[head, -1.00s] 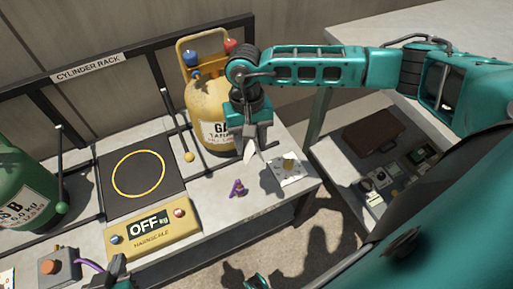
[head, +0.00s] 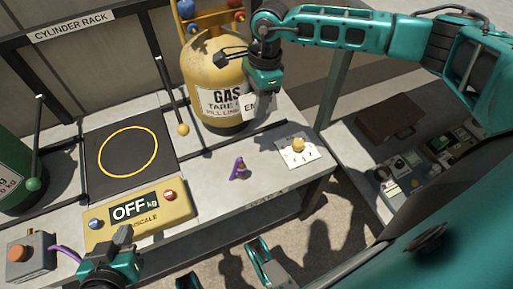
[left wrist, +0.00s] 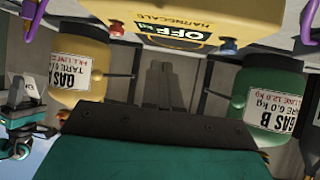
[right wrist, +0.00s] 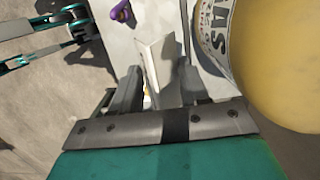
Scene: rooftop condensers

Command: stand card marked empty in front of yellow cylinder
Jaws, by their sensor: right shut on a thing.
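The yellow cylinder (head: 215,72), labelled GAS, stands upright at the back of the bench; it also shows in the right wrist view (right wrist: 278,60). My right gripper (head: 263,97) is shut on a white folded card (head: 250,108), at the cylinder's front right. The letters "EM" show on the card; the rest is hidden by the gripper. In the right wrist view the card (right wrist: 152,68) is between the fingers, beside the cylinder; I cannot tell whether it touches the bench. My left gripper (head: 122,238) is low at the front left, with its fingers together and empty.
A scale (head: 140,212) reading OFF and its black plate (head: 100,172) lie left of the cylinder. A green cylinder (head: 14,150) stands far left. A purple object (head: 238,168) and a white sheet (head: 312,157) with a yellow piece lie at front right. A rod with a yellow knob (head: 183,130) is close by.

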